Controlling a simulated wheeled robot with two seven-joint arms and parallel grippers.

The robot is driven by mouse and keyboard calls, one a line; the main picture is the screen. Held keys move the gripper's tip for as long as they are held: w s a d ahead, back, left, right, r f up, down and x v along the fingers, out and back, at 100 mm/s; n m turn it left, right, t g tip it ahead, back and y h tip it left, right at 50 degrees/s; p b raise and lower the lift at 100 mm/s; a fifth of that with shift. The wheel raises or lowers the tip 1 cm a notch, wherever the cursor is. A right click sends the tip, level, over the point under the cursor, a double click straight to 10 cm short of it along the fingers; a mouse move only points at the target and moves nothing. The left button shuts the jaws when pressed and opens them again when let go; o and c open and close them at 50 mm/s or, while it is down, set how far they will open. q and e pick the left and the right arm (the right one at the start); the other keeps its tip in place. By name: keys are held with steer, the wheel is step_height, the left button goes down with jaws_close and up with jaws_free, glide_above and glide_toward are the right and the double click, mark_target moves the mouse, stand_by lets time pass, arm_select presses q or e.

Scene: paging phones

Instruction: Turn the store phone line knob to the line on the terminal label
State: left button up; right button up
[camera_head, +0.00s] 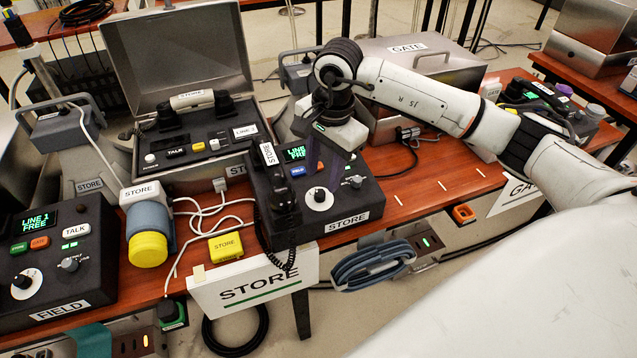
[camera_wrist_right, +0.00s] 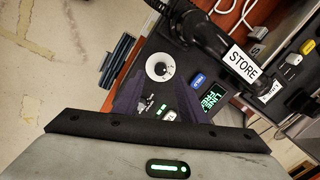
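The store phone (camera_head: 347,200) is a black console with a STORE label on its front. Its white round knob (camera_head: 320,198) also shows in the wrist view (camera_wrist_right: 160,68); its setting is too small to read. The phone's display (camera_head: 295,153) reads LINE and FREE, with the digit unclear. The terminal label (camera_head: 245,131), in the open grey case behind, reads LINE with a digit I cannot read surely. My right gripper (camera_head: 314,160) points down over the phone, behind the knob in the head view. In the wrist view its purple fingers (camera_wrist_right: 158,88) are apart and empty. My left gripper is not in view.
A black handset (camera_head: 281,195) stands along the phone's left side. A small dark knob (camera_head: 355,182) sits right of the white knob. The field phone (camera_head: 50,260) and a yellow-capped cylinder (camera_head: 148,248) lie left. The STORE sign (camera_head: 255,287) hangs at the table's front edge.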

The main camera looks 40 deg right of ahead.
mark_target(320, 193)
steer(key=f, duration=0.5)
steer(key=shift+w+a+f, duration=0.1)
steer(key=shift+w+f, duration=0.15)
steer(key=shift+w, duration=0.1)
jaws_close()
